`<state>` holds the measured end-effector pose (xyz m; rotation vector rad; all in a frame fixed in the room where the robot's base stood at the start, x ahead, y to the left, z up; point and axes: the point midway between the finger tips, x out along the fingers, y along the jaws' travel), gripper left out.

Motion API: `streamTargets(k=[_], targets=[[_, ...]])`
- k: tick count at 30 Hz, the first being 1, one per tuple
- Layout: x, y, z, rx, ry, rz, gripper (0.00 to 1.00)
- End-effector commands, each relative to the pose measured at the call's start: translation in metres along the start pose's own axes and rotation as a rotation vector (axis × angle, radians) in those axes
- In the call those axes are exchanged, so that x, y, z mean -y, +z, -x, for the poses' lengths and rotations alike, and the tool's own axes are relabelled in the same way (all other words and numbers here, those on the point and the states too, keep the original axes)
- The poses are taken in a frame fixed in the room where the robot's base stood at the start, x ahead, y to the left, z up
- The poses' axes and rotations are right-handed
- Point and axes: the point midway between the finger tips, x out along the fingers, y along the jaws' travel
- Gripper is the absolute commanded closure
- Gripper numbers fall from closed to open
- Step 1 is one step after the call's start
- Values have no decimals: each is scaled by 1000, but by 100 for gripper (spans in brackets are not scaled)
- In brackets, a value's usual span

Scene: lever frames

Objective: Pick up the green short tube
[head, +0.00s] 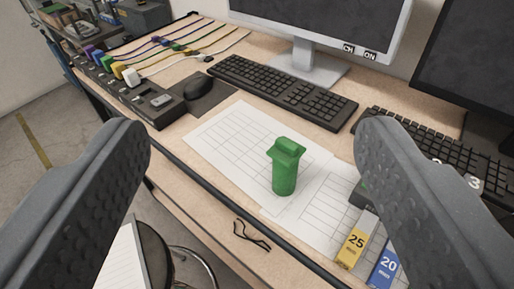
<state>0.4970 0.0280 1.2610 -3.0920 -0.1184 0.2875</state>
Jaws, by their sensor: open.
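The green short tube (284,178) stands upright on white gridded paper (232,141) on the desk. Its upper end is wider, with an angled lip or tab. My gripper (254,145) is open, with one grey finger at the left and one at the right of the picture. The tube shows between the fingers, farther off and touching neither. Nothing is held.
A yellow block marked 25 (354,243) and a blue block marked 20 (385,262) stand right of the tube, near the right finger. Behind are a keyboard (283,91), a mouse (198,88) and a monitor (325,25). A black cord (252,236) lies near the desk's front edge.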

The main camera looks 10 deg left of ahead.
Motion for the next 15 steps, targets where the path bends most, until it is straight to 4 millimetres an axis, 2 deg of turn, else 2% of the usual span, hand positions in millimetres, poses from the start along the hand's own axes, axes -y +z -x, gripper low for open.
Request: streamTargets(k=[3, 6, 8, 12, 15], targets=[[38, -20, -38, -57, -101, -55, 32], [63, -33, -74, -122, -151, -131, 32], [73, -36, -94, -153, -152, -180, 32], [80, -27, -139, -194, -72, -281, 32], [75, 1, -166, -180, 46, -323, 32]])
